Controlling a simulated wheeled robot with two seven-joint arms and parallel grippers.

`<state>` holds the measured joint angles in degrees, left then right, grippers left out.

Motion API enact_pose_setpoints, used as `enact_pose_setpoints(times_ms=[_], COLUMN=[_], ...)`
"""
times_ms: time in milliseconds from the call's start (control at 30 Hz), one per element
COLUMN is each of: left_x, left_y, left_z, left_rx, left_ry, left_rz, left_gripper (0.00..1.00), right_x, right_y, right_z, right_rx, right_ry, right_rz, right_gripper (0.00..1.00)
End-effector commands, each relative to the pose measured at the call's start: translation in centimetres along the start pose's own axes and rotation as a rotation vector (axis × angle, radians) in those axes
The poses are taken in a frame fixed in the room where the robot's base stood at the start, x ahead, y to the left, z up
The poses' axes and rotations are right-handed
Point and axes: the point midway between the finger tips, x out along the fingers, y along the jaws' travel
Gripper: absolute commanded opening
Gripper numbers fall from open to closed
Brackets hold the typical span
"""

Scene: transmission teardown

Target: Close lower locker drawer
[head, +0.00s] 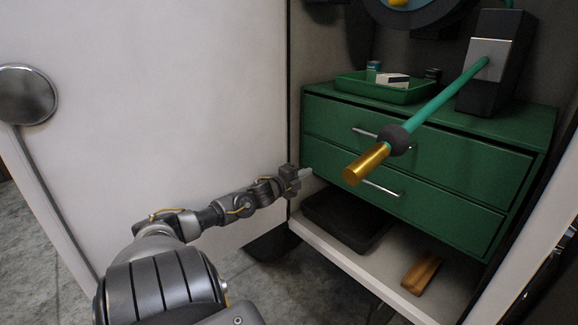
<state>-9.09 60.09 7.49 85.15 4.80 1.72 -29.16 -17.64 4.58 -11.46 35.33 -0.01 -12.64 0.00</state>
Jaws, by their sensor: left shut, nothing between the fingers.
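The lower locker drawer (440,199) is a green front with a silver bar handle (381,188). It looks flush, or nearly so, with the upper drawer (470,160) above it; a small gap cannot be ruled out. My left gripper (306,172) is shut and empty at the left end of the drawer fronts, close to the lower drawer's left edge. I cannot tell whether it touches the drawer. My right gripper is not in view.
An open white locker door (170,90) stands on the left. A teal rod with a brass end (366,164) hangs before the drawers. A green tray (385,88) sits on the cabinet top. A black tray (345,222) and a brown block (422,273) lie on the bottom shelf.

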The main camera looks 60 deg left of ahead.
Motion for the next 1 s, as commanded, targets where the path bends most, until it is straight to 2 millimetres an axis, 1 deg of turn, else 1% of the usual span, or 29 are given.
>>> enact_pose_setpoints(times_ms=[33,100,233,400,600,1000], left_x=[-1.0,-2.1,-3.6,-5.0,-5.6,-5.6], left_y=[0.2,0.2,0.1,0.1,0.1,0.1], left_z=[0.0,0.1,0.1,-0.1,-0.1,-0.1], left_rx=[0.002,0.0,0.001,0.0,0.0,0.0], left_ry=[0.001,-0.001,0.0,0.002,0.002,0.002], left_rz=[0.006,0.005,0.005,0.004,0.002,0.002], left_gripper=[0.0,0.0,0.0,0.0,0.0,0.0], right_x=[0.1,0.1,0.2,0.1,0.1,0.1], right_y=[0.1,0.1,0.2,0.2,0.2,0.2], right_z=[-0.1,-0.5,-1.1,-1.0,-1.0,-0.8], right_rx=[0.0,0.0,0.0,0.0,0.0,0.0], right_ry=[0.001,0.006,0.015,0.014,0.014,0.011], right_rz=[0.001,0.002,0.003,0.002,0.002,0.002], right_gripper=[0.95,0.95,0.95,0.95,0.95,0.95])
